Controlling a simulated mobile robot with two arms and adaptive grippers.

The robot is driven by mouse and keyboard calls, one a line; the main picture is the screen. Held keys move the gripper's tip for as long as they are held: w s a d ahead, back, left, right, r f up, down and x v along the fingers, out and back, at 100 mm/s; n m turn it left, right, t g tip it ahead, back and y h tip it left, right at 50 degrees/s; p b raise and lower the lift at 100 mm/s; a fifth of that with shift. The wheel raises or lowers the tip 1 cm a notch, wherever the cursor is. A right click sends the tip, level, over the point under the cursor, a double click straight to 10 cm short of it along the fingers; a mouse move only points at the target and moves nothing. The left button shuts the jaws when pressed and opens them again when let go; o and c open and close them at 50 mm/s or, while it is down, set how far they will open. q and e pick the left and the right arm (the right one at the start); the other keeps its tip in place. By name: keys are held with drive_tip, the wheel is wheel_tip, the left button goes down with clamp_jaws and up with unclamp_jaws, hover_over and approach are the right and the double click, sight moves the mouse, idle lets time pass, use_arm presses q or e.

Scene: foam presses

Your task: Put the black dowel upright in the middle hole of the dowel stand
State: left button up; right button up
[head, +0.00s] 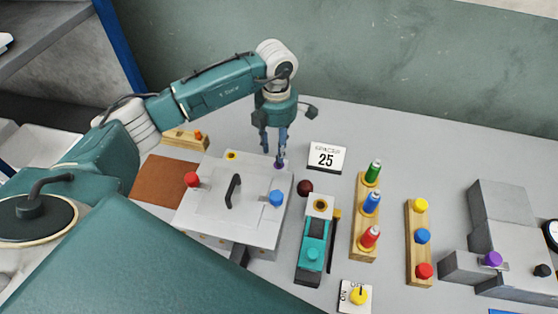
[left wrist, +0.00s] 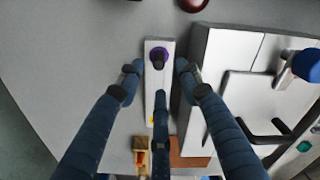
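The dowel stand looks to be a narrow pale bar (left wrist: 150,85) behind the grey press, with a yellow mark (head: 232,155) near one end and a purple ring (head: 280,166) near the other. In the left wrist view, a black dowel (left wrist: 158,60) stands in the purple ring, seen nearly end-on. My left gripper (head: 273,155) points down over this end of the bar. It also shows in the left wrist view (left wrist: 158,80), its fingers spread around the dowel with gaps. One finger hides the bar's middle. My right gripper is not in view.
The grey press (head: 215,205) with a black handle, red knob and blue knob stands close beside the bar. Free table lies behind.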

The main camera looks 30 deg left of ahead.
use_arm(q)
drive_tip(key=shift+d+f+p, duration=0.15)
drive_tip(key=shift+f+p, duration=0.2)
drive_tip(key=shift+f, duration=0.05)
wheel_tip(320, 180, down, 4)
drive_tip(key=shift+w+d+r+p, duration=0.1)
drive_tip(key=shift+d+r+p, duration=0.1)
drive_tip(key=shift+p, duration=0.85)
drive_tip(key=shift+a+f, duration=0.1)
drive_tip(key=shift+f, duration=0.35)
clamp_jaws()
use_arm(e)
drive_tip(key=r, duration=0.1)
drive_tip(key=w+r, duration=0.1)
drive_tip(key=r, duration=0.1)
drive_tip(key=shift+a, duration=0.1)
